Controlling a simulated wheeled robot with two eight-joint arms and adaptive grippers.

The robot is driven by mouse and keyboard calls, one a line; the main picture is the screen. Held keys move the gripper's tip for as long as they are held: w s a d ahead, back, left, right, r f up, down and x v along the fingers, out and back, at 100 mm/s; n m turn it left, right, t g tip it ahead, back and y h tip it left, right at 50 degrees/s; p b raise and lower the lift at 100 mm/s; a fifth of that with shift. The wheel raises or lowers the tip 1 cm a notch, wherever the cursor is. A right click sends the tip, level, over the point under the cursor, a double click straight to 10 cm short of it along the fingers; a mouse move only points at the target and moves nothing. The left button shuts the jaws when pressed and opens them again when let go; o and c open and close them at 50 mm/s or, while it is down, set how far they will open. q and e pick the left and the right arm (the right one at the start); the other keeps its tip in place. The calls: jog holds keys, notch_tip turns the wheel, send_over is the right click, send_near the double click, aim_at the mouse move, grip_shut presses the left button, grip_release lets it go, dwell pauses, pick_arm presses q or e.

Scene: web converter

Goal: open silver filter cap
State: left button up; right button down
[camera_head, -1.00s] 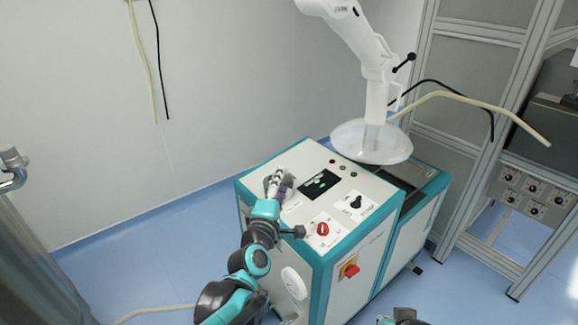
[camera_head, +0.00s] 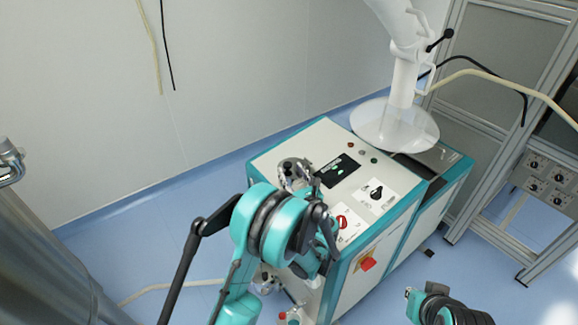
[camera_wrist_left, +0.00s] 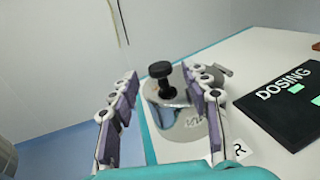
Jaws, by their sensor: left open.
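The silver filter cap (camera_wrist_left: 168,112) has a black knob on top. It stands upright near the corner of the machine's white top. My left gripper (camera_wrist_left: 164,84) is open, with its purple-padded fingers on either side of the cap in the wrist view. The left finger shows a gap to the cap; the right finger overlaps its edge, and I cannot tell whether they touch. In the head view my left gripper (camera_head: 294,177) is over the near left part of the machine top, largely hidden by my own arm. My right gripper is not clearly visible.
The white and teal machine (camera_head: 308,140) carries a dark dosing display (camera_head: 338,170), a black knob (camera_head: 377,193) and a red knob (camera_head: 341,221). A clear round cover (camera_head: 395,127) hangs behind the panel. A metal frame (camera_head: 487,190) stands at right.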

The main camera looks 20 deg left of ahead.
aim_at(289, 167)
pick_arm(q)
jog(key=shift+b+x, duration=0.3)
jog(key=shift+x, duration=1.6)
jog(key=shift+c, duration=0.3)
grip_shut()
jog(key=shift+r, duration=0.2)
